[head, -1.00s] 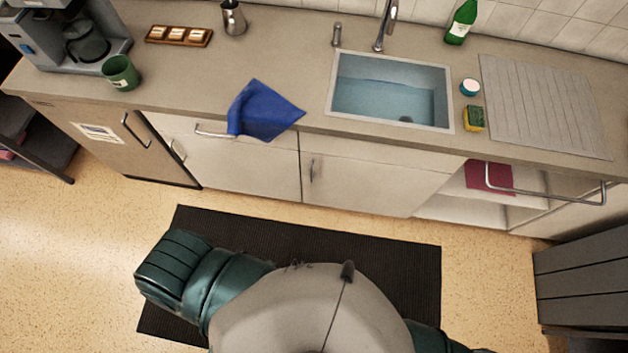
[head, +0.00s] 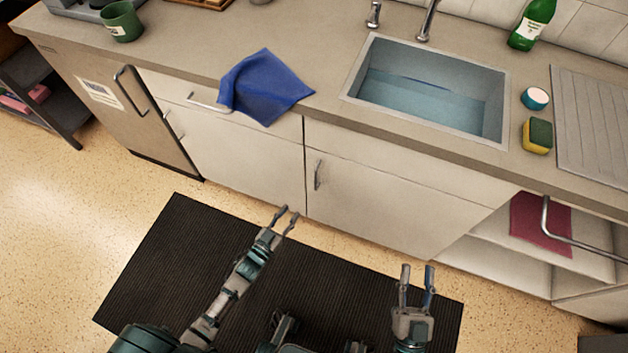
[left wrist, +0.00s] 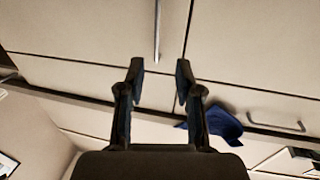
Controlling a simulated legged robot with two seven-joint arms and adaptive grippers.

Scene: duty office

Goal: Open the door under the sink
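The sink (head: 432,92) is set in the counter right of centre in the head view. The door under the sink (head: 390,202) is a cream panel and looks closed. Its upright metal handle (head: 317,175) is near its left edge. My left gripper (head: 288,215) is open and empty, in front of the cabinets, a little below and left of the handle in the picture. In the left wrist view a bar handle (left wrist: 157,30) shows beyond the open fingers (left wrist: 160,75), apart from them. My right gripper (head: 417,272) is open and empty, below the door in the picture.
A blue cloth (head: 265,88) hangs over the counter edge by a drawer handle. A metal rail (head: 575,238) and open shelves with a red cloth (head: 541,222) are at right. A black mat (head: 190,270) covers the floor in front. A fridge (head: 130,110) stands at left.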

